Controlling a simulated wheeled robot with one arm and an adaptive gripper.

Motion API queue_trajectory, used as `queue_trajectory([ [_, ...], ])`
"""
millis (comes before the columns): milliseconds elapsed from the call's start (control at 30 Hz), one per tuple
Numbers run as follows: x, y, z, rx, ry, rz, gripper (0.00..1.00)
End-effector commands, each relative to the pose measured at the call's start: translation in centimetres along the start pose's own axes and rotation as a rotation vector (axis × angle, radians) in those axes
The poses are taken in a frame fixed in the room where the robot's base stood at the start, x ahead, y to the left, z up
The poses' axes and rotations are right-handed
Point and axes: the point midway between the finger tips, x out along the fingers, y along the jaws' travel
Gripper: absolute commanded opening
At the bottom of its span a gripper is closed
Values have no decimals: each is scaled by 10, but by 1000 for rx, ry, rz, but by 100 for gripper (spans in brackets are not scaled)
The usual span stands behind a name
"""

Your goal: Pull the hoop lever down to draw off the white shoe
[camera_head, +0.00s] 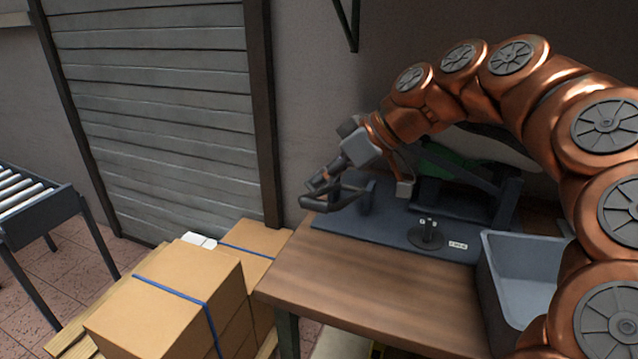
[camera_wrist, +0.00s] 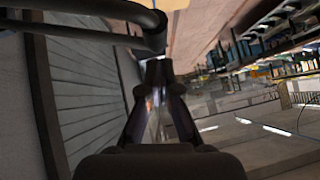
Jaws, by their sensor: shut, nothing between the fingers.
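My gripper (camera_head: 319,184) is shut and empty, over the table's left back corner. Its fingertips are at the dark hoop lever (camera_head: 345,202), a bent bar low at the left end of the dark bench device; I cannot tell whether they touch. In the wrist view the fingers of my gripper (camera_wrist: 157,70) come together just below the thick dark bar of the hoop lever (camera_wrist: 105,9), which crosses the top left. A green part (camera_head: 447,160) of the device shows behind my arm. I do not make out the white shoe; my arm hides part of the device.
The dark base plate (camera_head: 385,232) lies on the wooden table (camera_head: 375,280) and bears a small round black stand (camera_head: 425,236) and a white label (camera_head: 458,245). A grey bin (camera_head: 520,265) stands at right. Strapped cartons (camera_head: 165,300) sit left of the table, below a slatted shutter (camera_head: 160,100).

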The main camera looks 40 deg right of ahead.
Motion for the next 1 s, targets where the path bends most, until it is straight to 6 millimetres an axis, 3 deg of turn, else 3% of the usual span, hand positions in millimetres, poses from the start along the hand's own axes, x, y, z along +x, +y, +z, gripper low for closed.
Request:
queue_trajectory([
  [133, -22, 0, -19, -3, 12, 7, 0],
  [600, -82, 4, -19, -2, 21, 15, 0],
  [1000, -114, 3, -18, -1, 18, 11, 0],
])
